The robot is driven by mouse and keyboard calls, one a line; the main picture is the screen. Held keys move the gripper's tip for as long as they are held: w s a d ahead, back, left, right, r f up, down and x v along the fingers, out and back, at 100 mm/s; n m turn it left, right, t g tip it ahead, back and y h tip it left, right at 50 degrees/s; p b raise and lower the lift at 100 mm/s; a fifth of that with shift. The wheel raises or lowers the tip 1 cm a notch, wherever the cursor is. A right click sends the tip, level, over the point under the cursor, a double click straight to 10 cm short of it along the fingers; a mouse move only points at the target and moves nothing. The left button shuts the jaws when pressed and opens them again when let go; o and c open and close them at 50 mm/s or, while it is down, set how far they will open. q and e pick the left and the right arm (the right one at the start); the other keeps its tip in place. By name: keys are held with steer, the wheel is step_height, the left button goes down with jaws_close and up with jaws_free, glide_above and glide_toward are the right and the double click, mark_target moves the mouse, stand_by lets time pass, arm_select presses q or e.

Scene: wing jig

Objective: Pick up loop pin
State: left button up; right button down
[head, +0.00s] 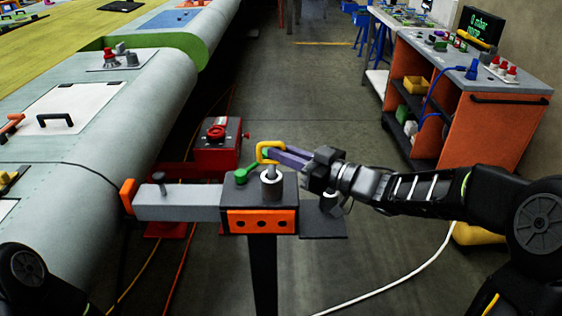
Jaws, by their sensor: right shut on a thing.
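The loop pin (261,152) has a yellow loop handle at the top. It is at the top of a dark jig block (237,192) on a post, in the middle of the head view. My right gripper (279,156) reaches in from the right, its purple-grey fingers shut on the yellow loop. A thin grey shank shows below the loop, above a metal bushing (271,187); I cannot tell whether its lower end is inside. Part of my left arm shows at the lower left; its gripper is out of view.
A grey bar with an orange end (180,202) runs left from the block towards the wing (85,140). A green lever (232,178) sits beside the bushing. A red box (217,150) stands behind. An orange workbench (510,130) is at the right.

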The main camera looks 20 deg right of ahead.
step_height(320, 180, up, 8)
steer(key=shift+f, duration=0.25)
arm_select(q)
steer(key=shift+r, duration=0.25)
stand_by(1.3)
